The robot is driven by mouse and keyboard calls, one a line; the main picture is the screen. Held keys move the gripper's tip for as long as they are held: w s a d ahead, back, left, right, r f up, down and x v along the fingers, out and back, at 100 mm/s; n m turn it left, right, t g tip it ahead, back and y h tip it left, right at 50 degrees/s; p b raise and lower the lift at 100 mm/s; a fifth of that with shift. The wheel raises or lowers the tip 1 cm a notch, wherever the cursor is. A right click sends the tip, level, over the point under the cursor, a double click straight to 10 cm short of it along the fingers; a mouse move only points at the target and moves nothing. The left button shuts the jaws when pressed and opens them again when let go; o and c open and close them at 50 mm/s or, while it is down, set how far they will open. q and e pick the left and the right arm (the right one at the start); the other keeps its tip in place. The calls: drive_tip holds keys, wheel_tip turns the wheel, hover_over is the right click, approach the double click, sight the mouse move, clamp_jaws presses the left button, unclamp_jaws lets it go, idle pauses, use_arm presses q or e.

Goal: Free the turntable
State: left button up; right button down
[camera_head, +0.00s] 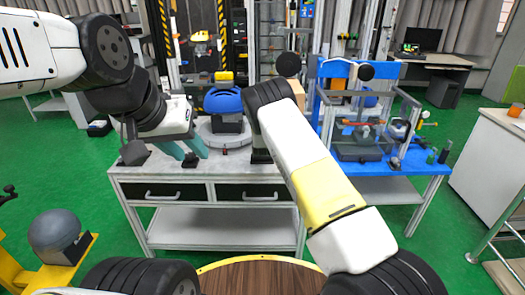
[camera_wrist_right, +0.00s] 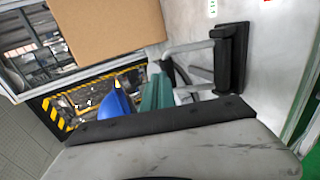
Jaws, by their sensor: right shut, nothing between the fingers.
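The turntable (camera_head: 233,144), a pale round disc, sits on the grey-topped bench. A blue rounded object (camera_head: 224,102) on a dark base (camera_head: 226,123) stands on it; its blue part shows in the right wrist view (camera_wrist_right: 112,106). My left gripper (camera_head: 194,154) has teal fingers spread apart with no object visible between them, just left of the turntable. My right gripper is hidden behind my right forearm in the head view. In the right wrist view its teal fingers (camera_wrist_right: 155,92) are together and empty, close to the blue object.
A blue table (camera_head: 408,163) with a framed rig adjoins the bench (camera_head: 150,164). A tower with striped posts stands behind.

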use_arm(q)
drive_tip(key=shift+s, duration=0.1)
use_arm(e)
drive_tip(key=shift+w, duration=0.4)
use_arm(q)
drive_tip(key=shift+s, duration=0.1)
use_arm(e)
drive_tip(key=shift+w+r, duration=0.1)
use_arm(q)
drive_tip(key=shift+a, duration=0.1)
use_arm(e)
drive_tip(key=shift+r, duration=0.15)
